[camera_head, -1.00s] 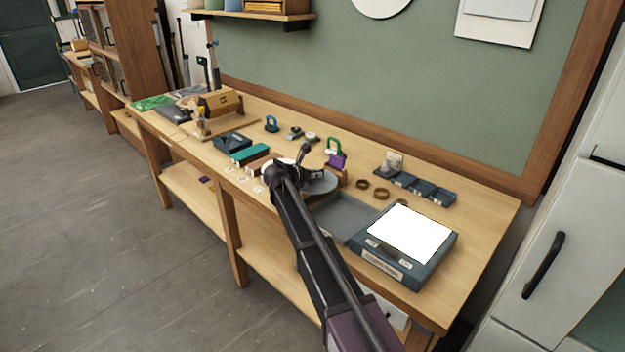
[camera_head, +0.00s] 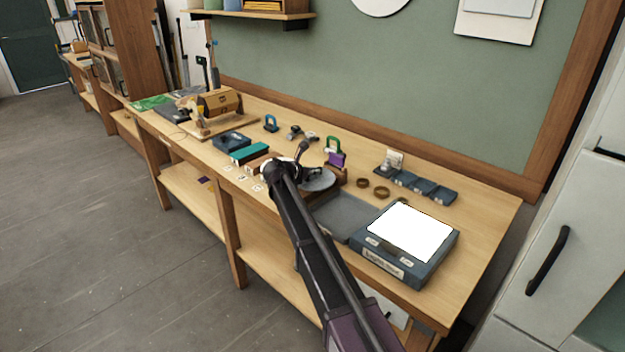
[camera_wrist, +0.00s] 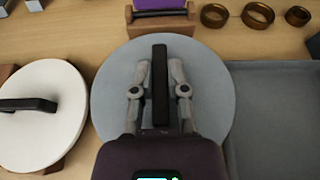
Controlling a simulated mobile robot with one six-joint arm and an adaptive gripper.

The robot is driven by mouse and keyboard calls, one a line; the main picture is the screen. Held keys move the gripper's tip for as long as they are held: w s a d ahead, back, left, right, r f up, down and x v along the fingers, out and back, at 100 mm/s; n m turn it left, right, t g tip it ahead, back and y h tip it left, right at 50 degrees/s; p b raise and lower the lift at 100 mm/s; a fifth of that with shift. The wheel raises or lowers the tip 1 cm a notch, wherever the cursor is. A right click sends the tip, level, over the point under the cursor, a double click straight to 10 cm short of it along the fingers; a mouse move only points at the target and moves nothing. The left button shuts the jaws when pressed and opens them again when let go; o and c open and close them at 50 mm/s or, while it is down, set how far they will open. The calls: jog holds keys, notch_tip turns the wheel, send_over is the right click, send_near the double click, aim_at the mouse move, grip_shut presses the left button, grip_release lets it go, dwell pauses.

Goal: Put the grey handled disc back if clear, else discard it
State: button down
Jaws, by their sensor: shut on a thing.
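The grey handled disc (camera_wrist: 210,110) fills the middle of the wrist view, with a black bar handle (camera_wrist: 160,75) standing across its face. My gripper (camera_wrist: 160,75) is shut on that handle, one finger on each side of it. In the head view the grey disc (camera_head: 318,182) shows beside my wrist, above the bench between a wooden block and a grey tray; I cannot tell whether it touches anything below. A white disc (camera_wrist: 45,115) with a black handle rests in a wooden holder to the left of the grey disc.
A grey tray (camera_wrist: 275,125) lies to the right, beside a box with a bright white panel (camera_head: 410,232). A teal-topped block (camera_head: 250,153) is at left.

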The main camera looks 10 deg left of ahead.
jog(key=shift+f+b, duration=0.7)
jog(key=shift+f, duration=0.3)
jog(key=shift+f, duration=0.15)
jog(key=c, duration=0.6)
grip_release()
jog(key=shift+c, duration=0.2)
jog(key=shift+r, duration=0.25)
jog(key=p+v, duration=0.4)
jog(key=v, duration=0.8)
jog(key=shift+p, duration=0.3)
jog(key=shift+s, duration=0.1)
